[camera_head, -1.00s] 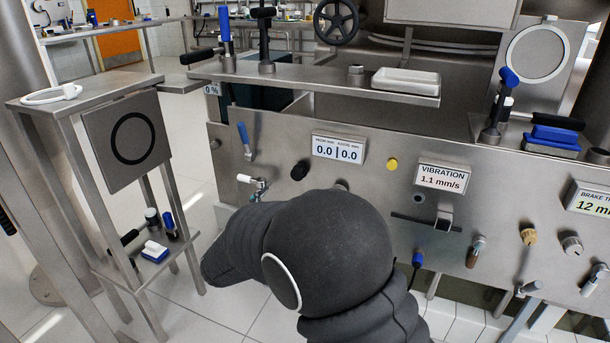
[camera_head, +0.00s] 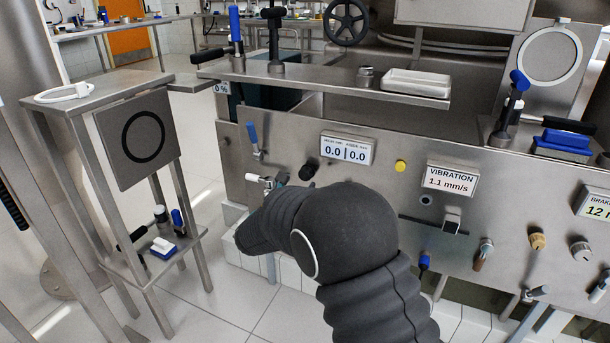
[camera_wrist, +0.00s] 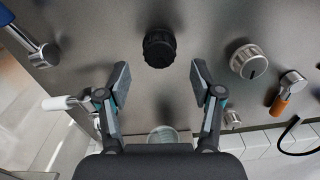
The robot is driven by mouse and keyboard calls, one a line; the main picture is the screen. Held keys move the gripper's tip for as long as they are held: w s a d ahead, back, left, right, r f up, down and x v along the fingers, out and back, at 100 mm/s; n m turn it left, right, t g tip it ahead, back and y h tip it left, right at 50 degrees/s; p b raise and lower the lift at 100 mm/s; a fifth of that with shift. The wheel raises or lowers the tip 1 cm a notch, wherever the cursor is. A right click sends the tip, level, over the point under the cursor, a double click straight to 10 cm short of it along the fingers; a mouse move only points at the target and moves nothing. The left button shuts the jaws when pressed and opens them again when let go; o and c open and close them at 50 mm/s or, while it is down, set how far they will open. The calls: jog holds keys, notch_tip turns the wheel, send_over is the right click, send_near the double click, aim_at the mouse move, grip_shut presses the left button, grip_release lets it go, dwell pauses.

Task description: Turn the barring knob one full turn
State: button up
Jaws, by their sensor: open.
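A black ribbed knob (camera_head: 308,172), which looks like the barring knob, sticks out of the steel panel below the 0.0 | 0.0 display. In the wrist view the black knob (camera_wrist: 159,48) is at the upper middle. My gripper (camera_wrist: 160,80) is open, its two fingers spread apart. The knob lies just ahead of the gap between the fingertips, with clear room on both sides and no visible contact. In the head view my dark arm hides most of the gripper.
A silver knob (camera_wrist: 249,62) and an orange-handled lever (camera_wrist: 289,90) are right of the gripper. A blue-handled lever (camera_wrist: 35,38) and a white-handled tap (camera_wrist: 62,103) are on the left. A steel stand (camera_head: 90,104) is left of the panel (camera_head: 385,190).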

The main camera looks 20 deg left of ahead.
aim_at(304, 177)
jog(key=shift+w+d, duration=0.2)
jog(key=shift+w, duration=2.4)
jog(key=c, duration=1.1)
